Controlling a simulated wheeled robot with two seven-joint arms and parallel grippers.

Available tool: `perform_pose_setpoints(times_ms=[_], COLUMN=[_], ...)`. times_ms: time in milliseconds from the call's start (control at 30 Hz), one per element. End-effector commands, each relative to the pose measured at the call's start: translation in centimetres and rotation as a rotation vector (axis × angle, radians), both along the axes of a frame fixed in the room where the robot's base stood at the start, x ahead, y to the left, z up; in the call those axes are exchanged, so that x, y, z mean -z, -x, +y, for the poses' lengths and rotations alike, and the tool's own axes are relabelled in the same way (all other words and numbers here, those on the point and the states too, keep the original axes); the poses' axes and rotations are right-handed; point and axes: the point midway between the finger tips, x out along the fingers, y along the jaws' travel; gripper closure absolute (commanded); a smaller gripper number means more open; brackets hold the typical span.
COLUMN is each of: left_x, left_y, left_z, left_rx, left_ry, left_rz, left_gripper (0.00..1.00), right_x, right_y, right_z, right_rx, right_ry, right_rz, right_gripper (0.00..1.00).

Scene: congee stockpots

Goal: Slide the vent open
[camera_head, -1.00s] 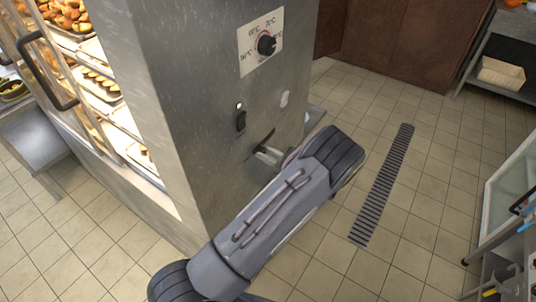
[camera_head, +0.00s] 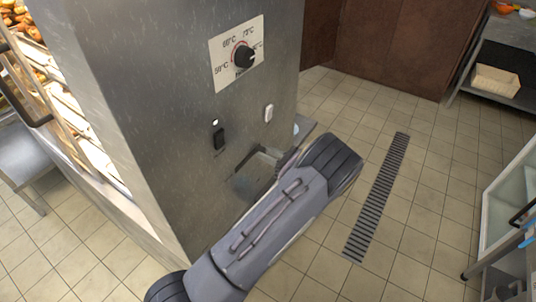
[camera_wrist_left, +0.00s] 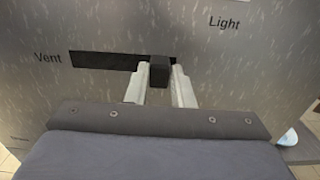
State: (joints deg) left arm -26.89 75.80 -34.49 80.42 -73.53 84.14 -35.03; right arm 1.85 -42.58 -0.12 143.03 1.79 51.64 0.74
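The vent slot (camera_wrist_left: 100,60) is a dark horizontal opening in the steel cabinet front, beside the word "Vent" in the left wrist view. Its black slider knob (camera_wrist_left: 160,72) stands at the slot's right end. My left gripper (camera_wrist_left: 160,80) has one pale finger on each side of the knob, and the fingertips appear to touch it. In the head view my left gripper (camera_head: 264,162) is at the cabinet's lower front, with my forearm covering much of that area. The knob is hard to make out there. My right gripper is not in view.
The steel cabinet (camera_head: 160,110) carries a temperature dial (camera_head: 242,57), a black switch (camera_head: 219,138) and a pale switch (camera_head: 268,113) above the gripper. Tiled floor with a drain grate (camera_head: 377,195) lies open to the right. A glass-fronted unit (camera_head: 510,205) stands at the right edge.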

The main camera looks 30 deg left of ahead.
Motion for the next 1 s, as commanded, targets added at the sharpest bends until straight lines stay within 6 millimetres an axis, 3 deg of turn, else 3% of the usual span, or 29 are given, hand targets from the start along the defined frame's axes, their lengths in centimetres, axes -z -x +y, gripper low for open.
perform_pose_setpoints(times_ms=[33,167,467,800,1000], left_x=[-0.2,-0.2,-0.1,0.0,-0.1], left_y=[-0.4,-0.3,-0.2,0.1,0.3], left_z=[-0.1,-0.1,-0.3,-5.4,-7.6], left_rx=[0.011,0.008,0.005,0.009,0.007], left_ry=[0.001,0.001,0.000,0.001,-0.001], left_rz=[-0.008,-0.007,-0.005,-0.007,-0.006], left_gripper=[0.74,0.58,0.58,0.58,0.58], right_x=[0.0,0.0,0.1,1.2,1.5], right_y=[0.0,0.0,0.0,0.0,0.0], right_z=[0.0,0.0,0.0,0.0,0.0], right_rx=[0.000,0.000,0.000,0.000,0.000], right_ry=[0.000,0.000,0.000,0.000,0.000], right_rz=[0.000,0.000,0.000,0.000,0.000], right_gripper=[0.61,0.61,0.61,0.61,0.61])
